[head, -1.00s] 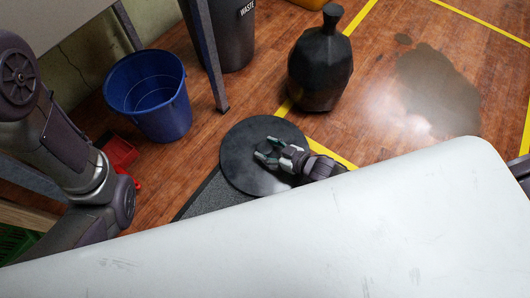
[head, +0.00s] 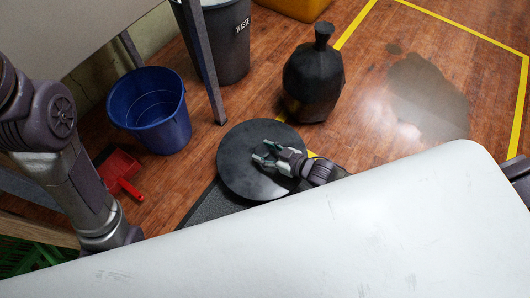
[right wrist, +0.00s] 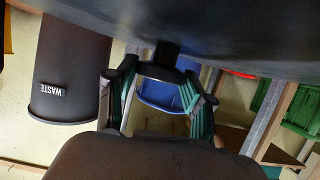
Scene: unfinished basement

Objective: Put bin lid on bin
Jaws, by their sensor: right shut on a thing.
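The bin lid (head: 235,178) is a dark round disc with a knob, held in front of the white surface in the head view. My right gripper (head: 263,158) is shut on its knob. In the right wrist view the lid (right wrist: 240,35) fills the top, with its knob between the fingers (right wrist: 163,85). The grey bin marked WASTE (head: 230,48) stands at the back, beyond a table leg, apart from the lid. It also shows inverted at left in the right wrist view (right wrist: 68,70). My left arm shows at left, but its gripper is out of view.
A blue bucket (head: 150,125) stands left of the table leg (head: 204,75). A black bag (head: 313,85) stands right of the bin, near yellow floor tape. A red dustpan (head: 118,170) lies at left. A dark wet patch (head: 428,95) marks the right floor.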

